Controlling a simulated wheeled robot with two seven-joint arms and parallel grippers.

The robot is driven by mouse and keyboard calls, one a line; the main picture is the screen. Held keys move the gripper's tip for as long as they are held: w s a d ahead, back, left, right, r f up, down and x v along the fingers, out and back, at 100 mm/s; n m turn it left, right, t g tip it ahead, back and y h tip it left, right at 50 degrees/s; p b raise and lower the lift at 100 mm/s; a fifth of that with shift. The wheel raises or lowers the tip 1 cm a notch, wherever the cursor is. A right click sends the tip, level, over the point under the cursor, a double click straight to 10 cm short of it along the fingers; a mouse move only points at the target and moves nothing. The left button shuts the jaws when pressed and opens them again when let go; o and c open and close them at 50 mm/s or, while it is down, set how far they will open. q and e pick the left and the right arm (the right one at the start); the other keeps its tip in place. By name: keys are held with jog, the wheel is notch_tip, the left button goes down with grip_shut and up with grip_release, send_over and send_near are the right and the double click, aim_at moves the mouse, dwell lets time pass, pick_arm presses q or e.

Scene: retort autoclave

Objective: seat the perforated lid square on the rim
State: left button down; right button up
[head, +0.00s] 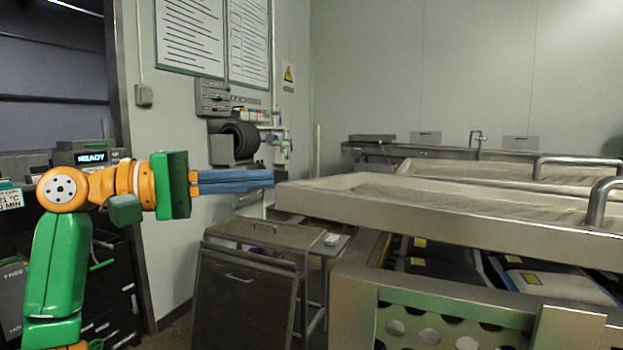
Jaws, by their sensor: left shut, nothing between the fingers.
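The lid (450,216) looks like a wide metal-framed panel with a pale top, at the right. A handle (601,200) stands up at its right. It sits above the metal basket (352,290), and a gap shows dark pouches between them. The lid's edge looks slanted relative to the basket rim; its right end is out of frame. My left gripper (268,179) is shut and empty, its blue fingers pointing right. Its tips are at the lid's near left corner; I cannot tell whether they touch. My right gripper is not in view.
A similar framed panel (510,172) with a handle lies behind the lid. Dark pouches (440,257) with yellow labels lie inside the basket. A small mesh-sided cart (243,298) stands left of the basket. A control box (213,97) and posters (190,35) are on the wall.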

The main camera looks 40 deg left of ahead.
pick_arm(q)
jog(key=w+d+p, duration=0.1)
jog(key=w+d, duration=0.4)
jog(key=d, duration=0.1)
jog(key=shift+w+d+p, duration=0.15)
jog(key=shift+w+p, duration=0.05)
jog(key=shift+p, duration=0.1)
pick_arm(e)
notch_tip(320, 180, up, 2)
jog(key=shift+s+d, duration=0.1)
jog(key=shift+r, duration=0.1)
